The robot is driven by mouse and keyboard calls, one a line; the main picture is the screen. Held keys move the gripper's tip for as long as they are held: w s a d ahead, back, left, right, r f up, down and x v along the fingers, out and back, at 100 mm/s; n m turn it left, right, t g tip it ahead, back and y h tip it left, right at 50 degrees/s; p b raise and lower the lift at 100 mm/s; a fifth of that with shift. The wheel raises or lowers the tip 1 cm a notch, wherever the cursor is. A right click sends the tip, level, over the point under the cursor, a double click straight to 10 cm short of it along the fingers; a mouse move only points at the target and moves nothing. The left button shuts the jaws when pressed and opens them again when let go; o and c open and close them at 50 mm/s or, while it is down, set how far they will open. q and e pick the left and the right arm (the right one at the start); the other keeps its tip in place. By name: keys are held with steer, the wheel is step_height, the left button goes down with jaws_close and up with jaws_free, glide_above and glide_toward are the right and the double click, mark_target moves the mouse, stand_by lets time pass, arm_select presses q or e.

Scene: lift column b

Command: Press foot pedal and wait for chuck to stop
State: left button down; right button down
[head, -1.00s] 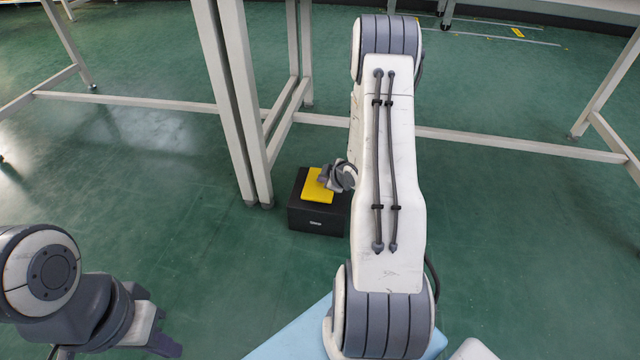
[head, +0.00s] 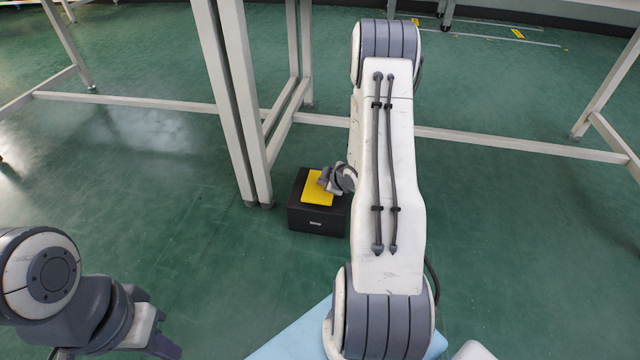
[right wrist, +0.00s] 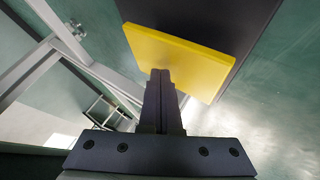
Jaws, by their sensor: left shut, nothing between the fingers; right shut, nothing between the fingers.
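The foot pedal is a black box (head: 318,220) on the green floor with a yellow plate (head: 313,190) on top. It stands just right of a white table leg in the head view. My right gripper (head: 326,180) is shut and empty, with its fingertips at the yellow plate. In the right wrist view the shut fingers (right wrist: 160,76) overlap the lower edge of the yellow plate (right wrist: 180,58); I cannot tell how hard they press. My left gripper (head: 165,325) is shut and empty at the lower left, far from the pedal. No chuck is in view.
White table legs (head: 235,110) stand close to the left of the pedal. A white crossbar (head: 520,145) runs low behind it. My right arm hides the floor right of the pedal. Open green floor (head: 170,225) lies to the left.

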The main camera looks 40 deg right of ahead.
stand_by(0.3)
steer(key=shift+r+p, duration=1.15)
step_height(320, 180, up, 5)
steer(key=p, duration=0.4)
steer(key=shift+p, duration=0.3)
